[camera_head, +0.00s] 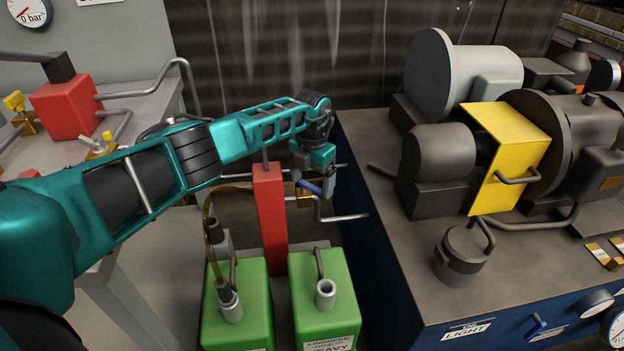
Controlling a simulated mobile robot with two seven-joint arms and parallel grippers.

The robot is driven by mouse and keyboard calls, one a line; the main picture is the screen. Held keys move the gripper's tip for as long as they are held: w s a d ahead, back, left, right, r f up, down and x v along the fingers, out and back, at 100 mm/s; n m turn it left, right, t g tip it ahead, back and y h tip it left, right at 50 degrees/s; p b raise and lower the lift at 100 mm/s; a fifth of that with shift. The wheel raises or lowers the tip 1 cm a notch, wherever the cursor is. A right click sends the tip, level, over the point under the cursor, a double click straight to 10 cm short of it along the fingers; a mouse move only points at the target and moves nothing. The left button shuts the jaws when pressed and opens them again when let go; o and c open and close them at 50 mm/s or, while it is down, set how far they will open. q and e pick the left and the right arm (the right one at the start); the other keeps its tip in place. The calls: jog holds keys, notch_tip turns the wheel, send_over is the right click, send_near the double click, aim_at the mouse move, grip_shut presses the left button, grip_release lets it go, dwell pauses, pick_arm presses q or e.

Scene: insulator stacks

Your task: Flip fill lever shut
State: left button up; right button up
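A small blue lever (311,187) sits on a brass valve (304,199) in the pipework beside a red upright block (270,215), in the middle of the head view. It is probably the fill lever, but no label for it can be read. My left gripper (314,180) points down right at this lever and partly covers it. The fingers are small and dark, so I cannot tell whether they are open or shut, or whether they touch the lever. My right gripper is not in view.
Two green canisters (327,318) stand below the valve; a hose enters the left one. A bench (400,245) on the right carries a pump with a yellow guard (508,135). Another blue lever (537,325) is on its front panel. A grey table (150,100) stands left.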

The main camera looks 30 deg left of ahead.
pick_arm(q)
jog(key=c, duration=0.7)
jog(key=shift+m, duration=0.3)
jog(key=m, duration=0.2)
jog(key=s+m, duration=0.1)
jog(key=m, duration=0.2)
jog(key=a+m, duration=0.1)
jog(key=m, duration=0.1)
jog(key=shift+s+m+b, duration=0.3)
jog(key=shift+m, duration=0.4)
jog(key=shift+s, duration=0.1)
jog(key=o, duration=0.9)
